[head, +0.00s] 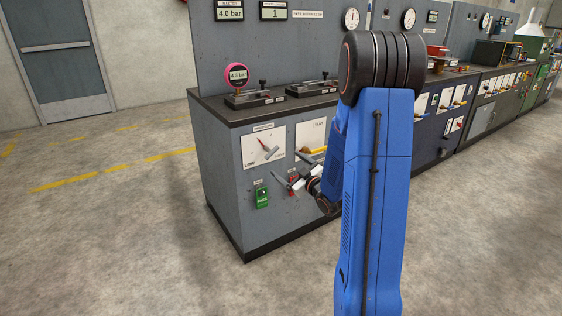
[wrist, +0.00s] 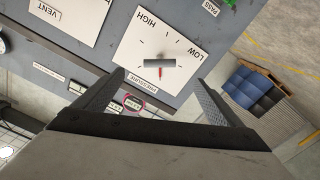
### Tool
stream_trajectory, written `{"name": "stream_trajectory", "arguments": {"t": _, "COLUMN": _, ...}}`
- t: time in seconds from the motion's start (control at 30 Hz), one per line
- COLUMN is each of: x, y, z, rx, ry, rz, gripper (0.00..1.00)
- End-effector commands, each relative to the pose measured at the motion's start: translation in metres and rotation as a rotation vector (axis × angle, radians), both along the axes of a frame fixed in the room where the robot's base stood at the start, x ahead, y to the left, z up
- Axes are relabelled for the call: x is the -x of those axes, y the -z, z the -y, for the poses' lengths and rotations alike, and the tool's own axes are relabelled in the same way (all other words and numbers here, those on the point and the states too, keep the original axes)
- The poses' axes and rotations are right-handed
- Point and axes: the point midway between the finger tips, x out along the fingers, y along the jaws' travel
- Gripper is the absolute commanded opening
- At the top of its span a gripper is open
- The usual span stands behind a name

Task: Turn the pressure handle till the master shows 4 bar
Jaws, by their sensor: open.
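The master display (head: 229,13) on the upright panel reads 4.0 bar. The pressure handle (head: 271,153) is a grey bar on a white plate (head: 250,155) marked LOW and HIGH on the bench front. In the wrist view, the handle (wrist: 146,63) shows with a red pointer (wrist: 159,72) aimed at the PRESSURE label. My gripper (head: 285,180) is open and empty, just below and in front of the plate. In the wrist view, my gripper's fingers (wrist: 160,77) stand wide apart either side of the handle's line, apart from it.
A pink-rimmed gauge (head: 237,74) stands on the bench top (head: 235,112). Right of the pressure plate is another white plate (head: 312,134), partly hidden by my arm. A green PASS button (head: 262,197) sits below. The floor at left is clear.

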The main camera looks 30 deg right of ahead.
Motion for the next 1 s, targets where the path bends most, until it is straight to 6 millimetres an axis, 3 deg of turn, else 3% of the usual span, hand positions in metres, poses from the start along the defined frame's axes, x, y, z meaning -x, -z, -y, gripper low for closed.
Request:
{"name": "stream_trajectory", "arguments": {"t": 0.1, "x": 0.016, "y": 0.000, "z": 0.001, "rx": 0.000, "ry": 0.000, "rz": -0.001, "gripper": 0.90}}
{"name": "stream_trajectory", "arguments": {"t": 0.3, "x": 0.028, "y": 0.000, "z": 0.001, "rx": 0.000, "ry": 0.000, "rz": 0.000, "gripper": 0.90}}
{"name": "stream_trajectory", "arguments": {"t": 1.0, "x": 0.028, "y": -0.004, "z": -0.003, "rx": 0.007, "ry": 0.008, "rz": -0.023, "gripper": 0.90}}
